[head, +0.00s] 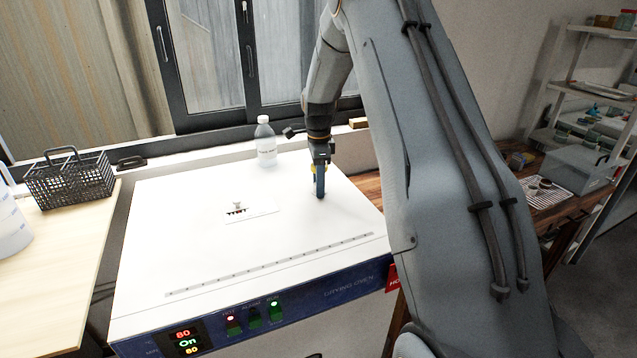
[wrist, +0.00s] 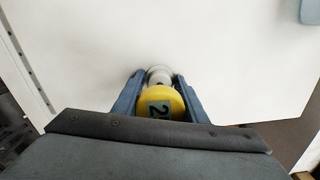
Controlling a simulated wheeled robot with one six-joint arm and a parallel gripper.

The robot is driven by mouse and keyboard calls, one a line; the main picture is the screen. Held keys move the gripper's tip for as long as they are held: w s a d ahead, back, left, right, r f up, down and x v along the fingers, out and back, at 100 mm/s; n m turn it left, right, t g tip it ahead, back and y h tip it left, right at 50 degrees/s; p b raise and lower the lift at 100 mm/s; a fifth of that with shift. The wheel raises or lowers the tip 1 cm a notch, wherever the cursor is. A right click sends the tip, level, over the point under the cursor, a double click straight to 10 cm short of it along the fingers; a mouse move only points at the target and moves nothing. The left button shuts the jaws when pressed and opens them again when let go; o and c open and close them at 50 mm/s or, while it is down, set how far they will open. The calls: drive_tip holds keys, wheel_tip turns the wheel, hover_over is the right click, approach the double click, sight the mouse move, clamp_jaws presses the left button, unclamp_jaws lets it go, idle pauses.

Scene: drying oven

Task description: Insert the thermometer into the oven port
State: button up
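My gripper (head: 320,182) hangs over the right part of the white drying oven's top (head: 190,190). Its blue fingers are closed on the sides of a round yellow thing marked "2" (wrist: 162,104), which I take for the thermometer's head. A silvery round part (wrist: 159,74) shows just beyond it in the wrist view. A bit of yellow also shows beside the fingers in the head view; no stem can be made out.
A clear capped bottle (head: 265,143) stands at the oven top's back edge. A black wire basket (head: 70,181) is on the wooden table at left. The lit control panel (head: 190,340) is on the oven's front. The top around the fitting is clear.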

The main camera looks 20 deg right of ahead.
drive_tip(key=o, duration=0.5)
drive_tip(key=shift+o, duration=0.2)
drive_tip(key=shift+r+b, duration=1.25)
drive_tip(key=shift+r, duration=2.65)
drive_tip(key=s+a+f+n, duration=0.1)
drive_tip(key=s+a+n, duration=0.3)
drive_tip(key=s+n, duration=0.3)
drive_tip(key=s+a+f+n+t, duration=0.1)
drive_tip(key=s+a+n, duration=0.4)
drive_tip(key=s, duration=0.8)
drive_tip(key=s+a+f+n, duration=0.2)
drive_tip(key=s+a+n, duration=0.2)
drive_tip(key=s+n, duration=0.4)
drive_tip(key=s, duration=0.2)
drive_tip(key=shift+s+a+f+n, duration=0.3)
drive_tip(key=shift+s+n, duration=0.1)
